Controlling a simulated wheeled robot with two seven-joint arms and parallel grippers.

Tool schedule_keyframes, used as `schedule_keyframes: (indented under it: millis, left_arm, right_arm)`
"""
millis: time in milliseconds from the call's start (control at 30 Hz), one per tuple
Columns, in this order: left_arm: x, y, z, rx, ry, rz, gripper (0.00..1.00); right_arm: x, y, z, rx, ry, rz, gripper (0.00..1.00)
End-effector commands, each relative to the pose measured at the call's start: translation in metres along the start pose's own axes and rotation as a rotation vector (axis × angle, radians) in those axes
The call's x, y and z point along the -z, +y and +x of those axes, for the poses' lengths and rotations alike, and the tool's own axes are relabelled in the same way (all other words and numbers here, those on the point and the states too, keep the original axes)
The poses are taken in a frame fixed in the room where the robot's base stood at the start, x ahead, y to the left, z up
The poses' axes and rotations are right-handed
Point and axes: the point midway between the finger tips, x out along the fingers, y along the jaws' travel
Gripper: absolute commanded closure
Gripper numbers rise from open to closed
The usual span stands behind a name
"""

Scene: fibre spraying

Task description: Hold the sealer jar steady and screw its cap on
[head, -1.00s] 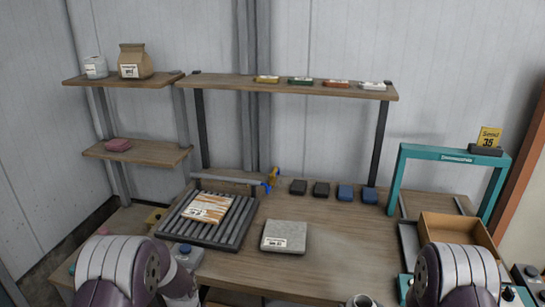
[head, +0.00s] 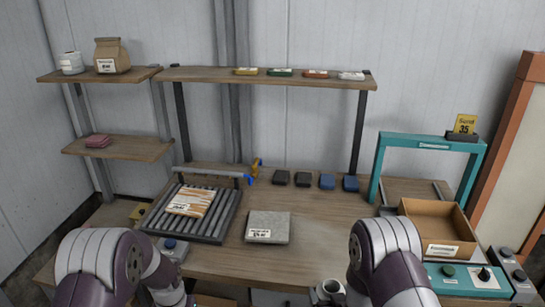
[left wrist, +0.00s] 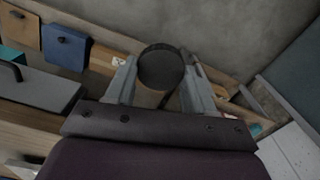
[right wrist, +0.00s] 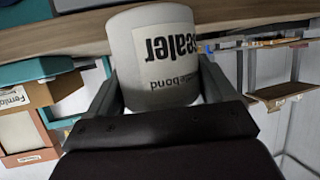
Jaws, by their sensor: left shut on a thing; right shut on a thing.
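The sealer jar (right wrist: 150,55) is a pale grey-white cylinder with a white label reading "sealer", inverted in the right wrist view. My right gripper (right wrist: 157,64) is shut on it, one finger on each side. In the head view a pale round rim with a dark middle, which looks like the jar's top (head: 330,289), shows at the bottom edge. My left gripper (left wrist: 158,64) is shut on a dark round-topped piece with a brownish side, seemingly the cap (left wrist: 161,68). In the head view both sets of fingers are largely hidden; the cap is not visible there.
The wooden bench (head: 330,235) carries a roller tray (head: 225,222) with a patterned pack, a grey slab (head: 268,227) and several small dark and blue blocks. A teal frame (head: 430,140) and an open cardboard box (head: 438,226) stand at right. The bench middle is partly clear.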

Motion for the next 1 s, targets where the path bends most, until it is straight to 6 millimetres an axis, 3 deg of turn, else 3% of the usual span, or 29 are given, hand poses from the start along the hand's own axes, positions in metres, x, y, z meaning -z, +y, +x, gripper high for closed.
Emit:
schedule_keyframes:
  millis: [267,700,833,1000]
  left_arm:
    - [0.000,0.000,0.000,0.000,0.000,0.000,0.75]
    - [0.000,0.000,0.000,0.000,0.000,0.000,0.75]
    - [0.000,0.000,0.000,0.000,0.000,0.000,0.75]
    - [0.000,0.000,0.000,0.000,0.000,0.000,0.75]
  right_arm:
    - [-0.005,-0.013,-0.003,0.057,0.001,-0.025,0.71]
    - [-0.051,-0.119,-0.027,0.524,0.002,-0.217,0.71]
    - [-0.059,-0.138,-0.031,0.606,0.002,-0.250,0.71]
    - [-0.062,-0.147,-0.033,0.647,0.002,-0.268,0.71]
